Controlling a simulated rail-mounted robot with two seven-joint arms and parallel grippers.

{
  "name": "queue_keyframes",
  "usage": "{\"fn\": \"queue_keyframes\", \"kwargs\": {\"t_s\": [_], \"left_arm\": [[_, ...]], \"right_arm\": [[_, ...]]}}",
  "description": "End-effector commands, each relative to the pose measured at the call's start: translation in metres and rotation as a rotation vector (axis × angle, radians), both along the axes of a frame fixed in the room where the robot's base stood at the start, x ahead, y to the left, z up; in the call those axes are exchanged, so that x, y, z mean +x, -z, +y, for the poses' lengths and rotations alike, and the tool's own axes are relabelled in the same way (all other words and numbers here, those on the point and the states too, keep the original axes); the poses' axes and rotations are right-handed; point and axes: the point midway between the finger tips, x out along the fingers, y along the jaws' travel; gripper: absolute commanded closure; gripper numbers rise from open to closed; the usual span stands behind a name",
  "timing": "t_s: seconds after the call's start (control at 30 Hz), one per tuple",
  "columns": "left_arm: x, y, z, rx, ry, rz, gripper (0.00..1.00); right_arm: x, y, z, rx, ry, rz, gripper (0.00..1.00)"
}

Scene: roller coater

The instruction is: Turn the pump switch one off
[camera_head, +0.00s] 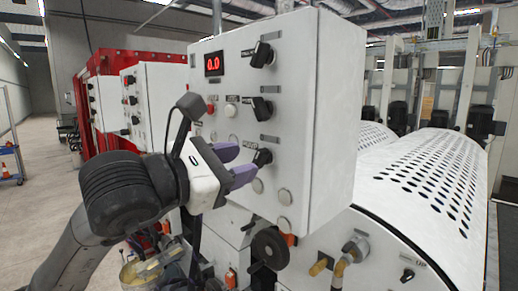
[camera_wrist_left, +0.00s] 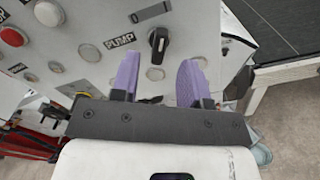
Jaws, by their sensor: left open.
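The pump switch (camera_head: 262,157) is a black rotary knob, the lowest of three in a column on the white control box (camera_head: 333,120). In the left wrist view the knob (camera_wrist_left: 158,42) sits right of a "PUMP" label, with a pale mark on its tilted handle. My left gripper (camera_head: 239,163) is open, its purple fingers pointing at the panel close by the knob. In the left wrist view the knob lies just beyond the gap between the fingertips (camera_wrist_left: 158,64). I cannot tell whether a finger touches it. My right gripper is not in view.
A red "0.0" display (camera_head: 213,64) and two other black knobs, the upper (camera_head: 262,55) and the middle (camera_head: 261,108), are on the same panel. Round buttons sit around them. A black handwheel (camera_head: 270,248) is below the box. A perforated white cover (camera_head: 425,170) is at right.

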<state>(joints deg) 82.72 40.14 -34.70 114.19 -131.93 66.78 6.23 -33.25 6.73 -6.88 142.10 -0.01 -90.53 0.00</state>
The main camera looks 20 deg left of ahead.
Motion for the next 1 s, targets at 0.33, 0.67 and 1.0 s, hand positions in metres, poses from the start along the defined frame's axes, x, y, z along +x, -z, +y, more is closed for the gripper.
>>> {"fn": "queue_keyframes", "kwargs": {"t_s": [0.33,0.67,1.0], "left_arm": [[0.039,-0.001,-0.019,-0.001,0.001,0.001,0.58],[0.046,0.000,-0.023,0.001,0.001,-0.001,0.58],[0.046,0.000,-0.022,0.000,0.000,-0.001,0.76]], "right_arm": [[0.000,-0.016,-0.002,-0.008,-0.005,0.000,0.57],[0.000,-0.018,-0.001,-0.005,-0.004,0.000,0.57],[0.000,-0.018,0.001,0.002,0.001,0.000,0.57]]}}
